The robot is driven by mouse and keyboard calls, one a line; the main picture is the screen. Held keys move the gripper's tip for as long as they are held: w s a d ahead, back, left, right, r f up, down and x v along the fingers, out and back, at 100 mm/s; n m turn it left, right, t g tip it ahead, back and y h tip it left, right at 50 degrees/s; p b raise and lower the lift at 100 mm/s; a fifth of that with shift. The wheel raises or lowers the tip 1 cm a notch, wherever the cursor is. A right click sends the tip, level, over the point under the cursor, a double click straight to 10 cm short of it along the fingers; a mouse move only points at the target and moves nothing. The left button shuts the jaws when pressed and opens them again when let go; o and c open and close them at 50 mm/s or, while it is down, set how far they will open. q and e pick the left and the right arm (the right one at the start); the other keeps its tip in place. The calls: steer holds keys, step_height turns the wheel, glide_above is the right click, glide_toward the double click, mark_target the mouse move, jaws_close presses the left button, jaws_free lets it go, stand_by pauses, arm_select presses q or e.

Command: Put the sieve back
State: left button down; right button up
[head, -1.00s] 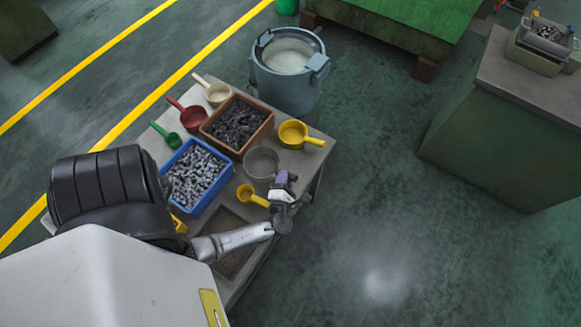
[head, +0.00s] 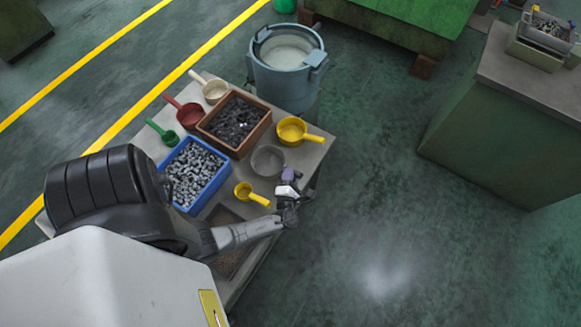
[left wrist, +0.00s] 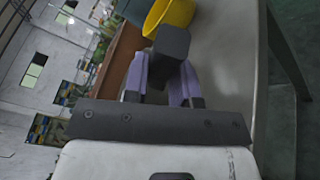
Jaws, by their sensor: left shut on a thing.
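The sieve (head: 267,160), a round grey pan, is at the right side of the table, between the large yellow scoop and the small yellow scoop. My left gripper (head: 289,181) is at its lower right, shut on its handle. In the left wrist view a dark block-like handle end (left wrist: 171,45) sits between the purple fingers of my left gripper (left wrist: 168,78); the pan is hidden there. I cannot tell whether the sieve touches the tabletop. My right gripper is not in view.
On the table (head: 313,150) are a brown crate (head: 252,140), a blue crate (head: 207,199) of metal parts, large (head: 291,130) and small (head: 249,193) yellow scoops, red (head: 190,115), green (head: 168,136) and cream (head: 214,91) scoops. A grey-blue drum (head: 287,88) stands behind. Floor right is clear.

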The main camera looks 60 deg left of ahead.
arm_select(q)
steer(key=c, duration=0.9)
jaws_free()
steer(key=shift+f, duration=0.1)
steer(key=shift+r, duration=0.25)
steer(key=v, duration=1.2)
steer(key=shift+f+b, duration=0.1)
steer(key=shift+b, duration=0.2)
